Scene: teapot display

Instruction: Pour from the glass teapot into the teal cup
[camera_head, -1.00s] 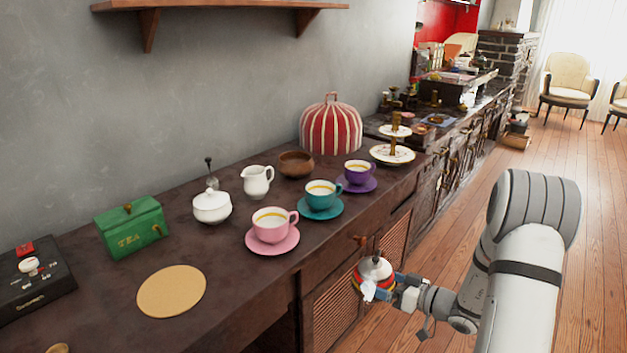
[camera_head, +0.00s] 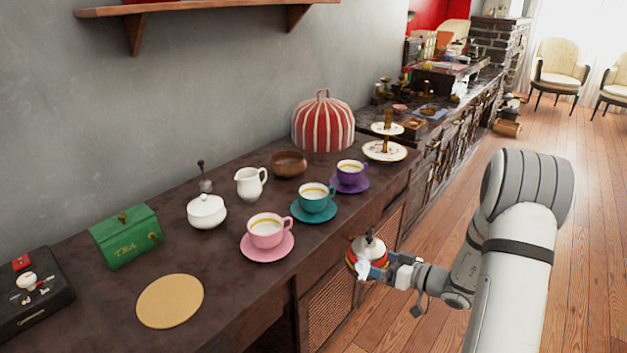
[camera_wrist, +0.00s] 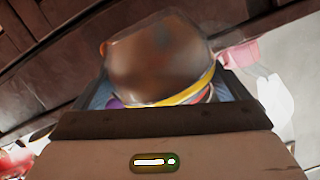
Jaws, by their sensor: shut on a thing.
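The teal cup (camera_head: 315,203) stands upright on its teal saucer (camera_head: 314,215) near the counter's front edge, between the pink and purple cups. My gripper (camera_head: 371,272) is shut on the glass teapot (camera_head: 367,249), which has a pale lid, a dark knob and red and yellow bands. The teapot is in front of the counter's edge, to the right of and nearer than the teal cup, apart from it. It looks roughly upright. In the wrist view the glass teapot (camera_wrist: 155,62) fills the middle, with brown contents, between the jaws. The teal cup is not visible there.
The pink cup (camera_head: 266,230) and purple cup (camera_head: 351,170) stand on saucers on either side. Behind are a creamer (camera_head: 250,184), sugar bowl (camera_head: 206,212) and wooden bowl (camera_head: 289,164). The round cork mat (camera_head: 170,300) is empty. A green tea box (camera_head: 125,235) stands at left.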

